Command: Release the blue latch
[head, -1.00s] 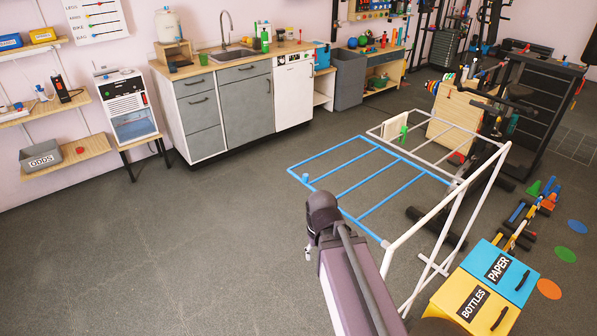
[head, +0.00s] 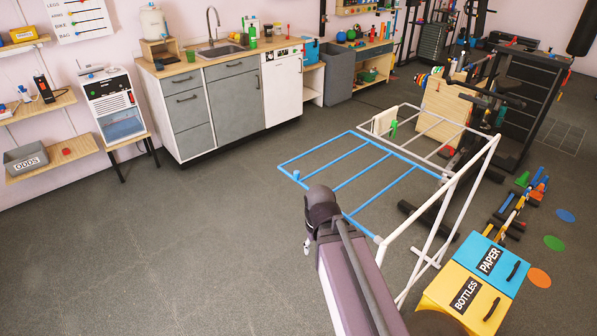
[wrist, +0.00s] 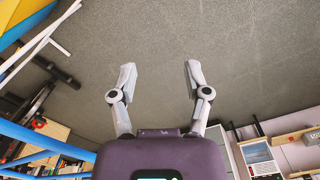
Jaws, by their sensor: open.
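A drying rack with white legs and a blue wing (head: 350,131) stands right of centre in the head view. A small blue upright piece (head: 296,175) at the wing's near left corner looks like the blue latch. My gripper (wrist: 160,72) is open and empty in the wrist view, with bare floor between its fingers. In the head view my arm's end is in front of the wing's near edge in the picture, and the fingers are mostly hidden. Blue bars (wrist: 40,142) also show at the left of the wrist view. I cannot make out the latch there.
A green clip (head: 393,129) and a pale cloth or board (head: 382,121) are on the rack's far white wing. Blue and yellow bins (head: 490,262) stand at lower right. A sink counter (head: 190,78) lines the back wall. The floor at left is clear.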

